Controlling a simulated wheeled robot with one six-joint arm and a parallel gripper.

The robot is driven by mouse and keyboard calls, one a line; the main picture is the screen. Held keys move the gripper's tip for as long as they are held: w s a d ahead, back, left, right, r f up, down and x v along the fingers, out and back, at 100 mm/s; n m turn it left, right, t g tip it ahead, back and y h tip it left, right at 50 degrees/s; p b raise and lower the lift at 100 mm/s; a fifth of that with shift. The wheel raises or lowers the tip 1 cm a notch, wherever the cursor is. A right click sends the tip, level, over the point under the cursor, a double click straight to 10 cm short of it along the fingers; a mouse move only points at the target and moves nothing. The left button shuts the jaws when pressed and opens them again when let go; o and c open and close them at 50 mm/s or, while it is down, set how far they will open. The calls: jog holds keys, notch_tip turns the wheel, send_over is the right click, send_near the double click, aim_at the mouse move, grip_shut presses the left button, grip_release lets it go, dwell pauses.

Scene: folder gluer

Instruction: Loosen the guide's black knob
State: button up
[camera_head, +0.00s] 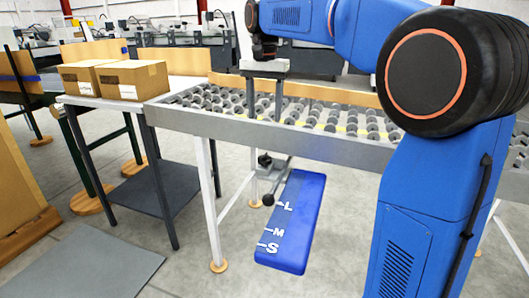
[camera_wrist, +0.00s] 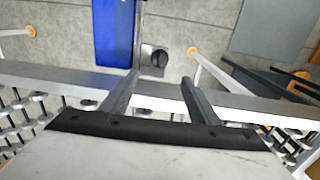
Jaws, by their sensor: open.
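A black knob (camera_head: 264,160) sits below the roller table's edge, at the far end of a thin grey rod. In the wrist view the round knob (camera_wrist: 154,56) shows beyond and between my fingertips, apart from them. A black ball (camera_head: 268,199) is on the rod's near end, beside a blue plate (camera_head: 296,215) marked L, M and S. The blue plate also shows in the wrist view (camera_wrist: 113,32). My gripper (camera_head: 264,115) points down over the rollers, open and empty. Its two spread fingers (camera_wrist: 160,78) show in the wrist view.
The roller table's grey side rail (camera_head: 300,145) lies between my gripper and the knob. Cardboard boxes (camera_head: 132,80) stand on a side table at left. White legs (camera_head: 209,200) stand near the knob.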

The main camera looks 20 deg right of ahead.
aim_at(265, 155)
notch_tip(265, 155, down, 14)
jog(key=shift+f, duration=0.1)
dwell(0.4)
jog(key=c, duration=1)
jog(key=shift+c, duration=0.2)
